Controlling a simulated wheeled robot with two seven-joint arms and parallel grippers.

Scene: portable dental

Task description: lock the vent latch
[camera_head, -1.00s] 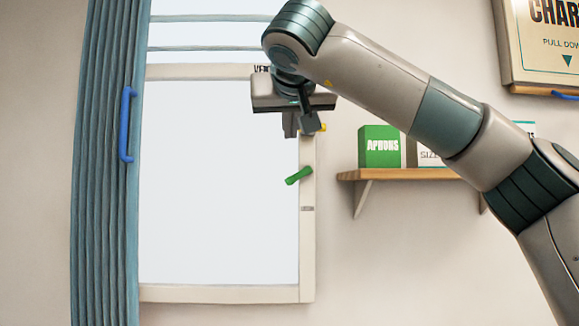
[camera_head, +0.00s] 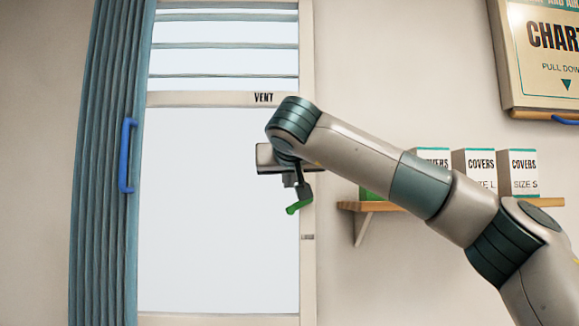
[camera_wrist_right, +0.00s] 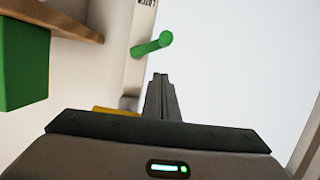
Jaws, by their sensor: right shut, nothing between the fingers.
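The vent (camera_head: 222,98) is a pale framed window panel below horizontal slats. Its green latch handle (camera_head: 292,210) sits at the right side of the frame and slants up to the right. My right gripper (camera_head: 304,194) is shut and empty, its fingers overlapping the upper part of the latch in the head view. In the right wrist view the green latch (camera_wrist_right: 152,45) shows just beyond the shut fingertips (camera_wrist_right: 160,77), with a visible gap in the picture. Whether they touch cannot be told. My left gripper is out of view.
A blue-handled teal curtain (camera_head: 98,180) hangs left of the window. A wooden shelf (camera_head: 362,206) with cover boxes (camera_head: 473,173) and a partly hidden green box (camera_head: 369,194) is on the right. A chart (camera_head: 545,60) hangs above it. A yellow part (camera_wrist_right: 115,110) shows beside my fingers.

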